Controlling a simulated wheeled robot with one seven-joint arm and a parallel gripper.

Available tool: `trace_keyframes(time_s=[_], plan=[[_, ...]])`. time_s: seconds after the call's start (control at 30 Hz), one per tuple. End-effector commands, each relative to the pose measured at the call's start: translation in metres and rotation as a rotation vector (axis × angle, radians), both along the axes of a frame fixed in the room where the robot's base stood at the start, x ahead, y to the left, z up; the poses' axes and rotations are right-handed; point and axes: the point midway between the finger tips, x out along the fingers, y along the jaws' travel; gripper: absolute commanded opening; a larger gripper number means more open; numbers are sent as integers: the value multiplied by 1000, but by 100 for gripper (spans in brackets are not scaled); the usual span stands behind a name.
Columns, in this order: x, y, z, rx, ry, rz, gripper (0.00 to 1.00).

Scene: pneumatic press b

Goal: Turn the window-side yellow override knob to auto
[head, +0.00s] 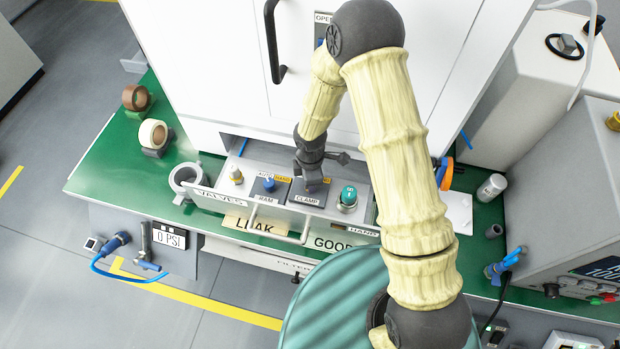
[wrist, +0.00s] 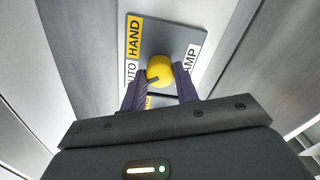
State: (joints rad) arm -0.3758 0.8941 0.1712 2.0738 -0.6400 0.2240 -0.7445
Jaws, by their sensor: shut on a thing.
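The yellow override knob (wrist: 160,69) sits on a grey plate (wrist: 192,36) marked AUTO, HAND and, partly covered, CLAMP. A short dark mark shows on the knob's lower left face; I cannot tell for sure which label it points at. My gripper (wrist: 160,88) is shut on the knob, one dark finger on each side. In the head view my gripper (head: 312,184) comes down from above onto the CLAMP plate (head: 307,198) and hides the yellow knob there.
A RAM plate with a blue knob (head: 269,184) is just left, and a teal knob (head: 348,197) just right. A bar handle (head: 282,236) runs along the panel's front. The white cabinet (head: 215,60) rises behind.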

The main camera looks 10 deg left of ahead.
Motion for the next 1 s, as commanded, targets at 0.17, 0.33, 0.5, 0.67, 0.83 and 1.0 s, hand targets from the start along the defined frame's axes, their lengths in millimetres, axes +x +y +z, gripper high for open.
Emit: trace_keyframes(time_s=[0.17, 0.33, 0.5, 0.67, 0.83, 1.0], plan=[[1, 0, 1, -1, -1, 35, 7], [1, 0, 1, -1, -1, 42, 7], [0, 0, 0, -1, -1, 41, 7], [0, 0, 0, -1, -1, 41, 52], [0, 0, 0, -1, 0, 40, 52], [0, 0, 2, 0, -1, 39, 52]])
